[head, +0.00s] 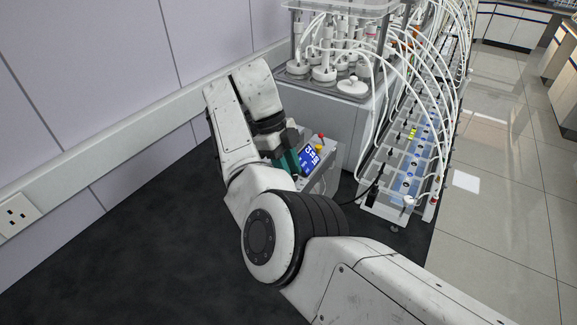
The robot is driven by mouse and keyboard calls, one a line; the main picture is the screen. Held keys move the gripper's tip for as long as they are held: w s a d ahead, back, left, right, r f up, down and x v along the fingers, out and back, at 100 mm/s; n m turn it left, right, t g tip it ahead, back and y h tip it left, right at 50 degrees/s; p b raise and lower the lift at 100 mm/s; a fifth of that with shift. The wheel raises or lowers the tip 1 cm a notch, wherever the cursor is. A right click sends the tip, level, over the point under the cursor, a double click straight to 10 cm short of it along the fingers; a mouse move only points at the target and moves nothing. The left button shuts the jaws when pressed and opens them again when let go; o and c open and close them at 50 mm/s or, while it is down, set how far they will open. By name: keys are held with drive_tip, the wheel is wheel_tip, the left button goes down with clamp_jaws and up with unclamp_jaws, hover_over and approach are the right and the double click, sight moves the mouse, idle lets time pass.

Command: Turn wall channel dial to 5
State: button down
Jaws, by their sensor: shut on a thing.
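A small grey control box with a blue lit display (308,158) stands at the foot of the grey cabinet. The display shows white characters too small to read. A red knob and a yellow knob (319,148) stick up along its edge. My gripper (287,160), a dark and teal part at the end of my white arm, is at the left side of this box. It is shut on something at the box. My wrist and arm hide the fingertips, so the wall channel dial and its setting cannot be seen.
The grey cabinet (322,105) behind the box carries reactor vessels with many white tubes. The dark floor mat (130,270) is clear.

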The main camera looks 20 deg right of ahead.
idle(0.4)
drive_tip(key=c, duration=0.8)
unclamp_jaws()
drive_tip(key=shift+c, duration=0.2)
